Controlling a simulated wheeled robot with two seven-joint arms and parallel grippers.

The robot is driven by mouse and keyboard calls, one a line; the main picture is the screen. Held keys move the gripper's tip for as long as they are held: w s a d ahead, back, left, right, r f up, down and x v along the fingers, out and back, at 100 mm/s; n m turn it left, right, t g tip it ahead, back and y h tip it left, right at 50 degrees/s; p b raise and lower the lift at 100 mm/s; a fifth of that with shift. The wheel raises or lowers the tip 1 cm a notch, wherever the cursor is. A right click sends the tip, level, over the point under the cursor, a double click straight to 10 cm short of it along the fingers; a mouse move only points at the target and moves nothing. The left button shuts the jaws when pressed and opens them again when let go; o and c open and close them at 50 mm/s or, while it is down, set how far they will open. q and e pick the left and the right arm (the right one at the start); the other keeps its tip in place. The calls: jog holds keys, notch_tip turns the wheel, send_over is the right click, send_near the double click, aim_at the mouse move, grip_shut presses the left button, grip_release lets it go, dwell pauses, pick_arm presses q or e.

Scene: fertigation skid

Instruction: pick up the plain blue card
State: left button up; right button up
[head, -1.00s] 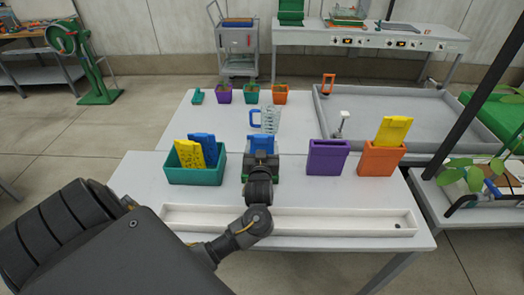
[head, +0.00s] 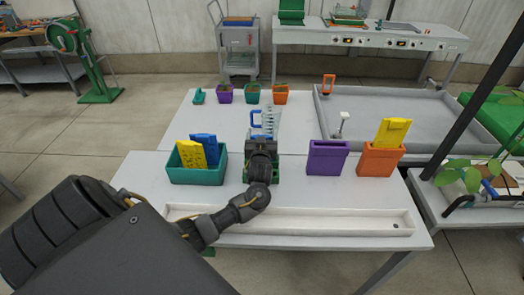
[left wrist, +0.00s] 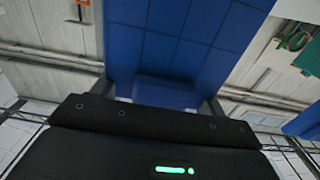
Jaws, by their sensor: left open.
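A blue card (left wrist: 180,40) fills the top middle of the left wrist view, between the two fingers of my left gripper. Thin dark lines cross its face there. In the head view my left gripper (head: 262,140) is open over the middle of the table and hides nearly all of this card and the green holder (head: 246,171) under it. I cannot tell whether the fingers touch the card. Another blue card (head: 204,146) stands in the teal bin (head: 196,177) at the left, behind a speckled yellow card (head: 190,155). My right gripper is not in view.
To the right are a purple holder (head: 327,158) and an orange holder (head: 380,161) with a yellow card (head: 392,131). A white trough (head: 330,226) runs along the front edge. Small pots stand behind.

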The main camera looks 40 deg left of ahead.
pick_arm(q)
jog(key=c, duration=1.3)
jog(key=shift+r, duration=0.1)
